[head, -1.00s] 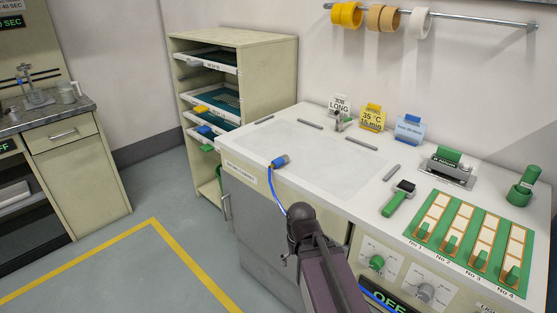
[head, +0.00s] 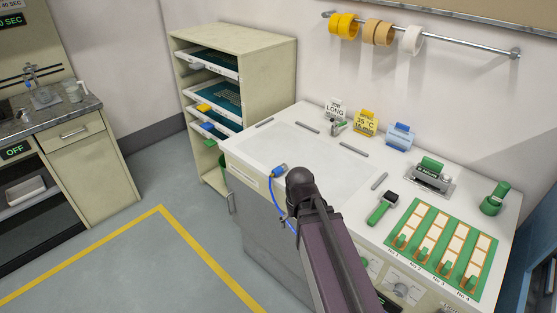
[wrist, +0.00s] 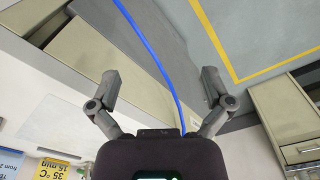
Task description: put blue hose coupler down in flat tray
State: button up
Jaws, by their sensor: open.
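The blue hose coupler (head: 279,170) rests at the front left of the white worktop, by the edge of a pale flat rectangle (head: 330,160). Its blue hose (head: 275,195) curves down past the worktop's front edge towards my arm. In the wrist view, my gripper (wrist: 160,80) is open with its fingers wide apart. The blue hose (wrist: 150,50) passes across the gap between them in the picture; the coupler is not in this view. I cannot tell for certain which surface is the flat tray.
A cream rack (head: 268,80) with several shelves stands left of the worktop. A green board (head: 442,250), a green-handled tool (head: 381,209) and small signs (head: 365,123) occupy the worktop's right and back. Open floor (head: 150,260) lies to the left.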

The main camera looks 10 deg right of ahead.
notch_tip(320, 180, up, 8)
jog(key=w+p, duration=0.2)
jog(key=p, duration=0.4)
notch_tip(320, 180, up, 5)
jog(key=n+p, duration=0.6)
jog(key=n, duration=0.1)
send_over(280, 167)
jog(key=shift+s+r, duration=0.1)
jog(key=shift+b, duration=0.3)
notch_tip(280, 167, down, 9)
jog(key=b, duration=0.8)
jog(key=shift+r, duration=0.15)
jog(key=shift+b, duration=0.3)
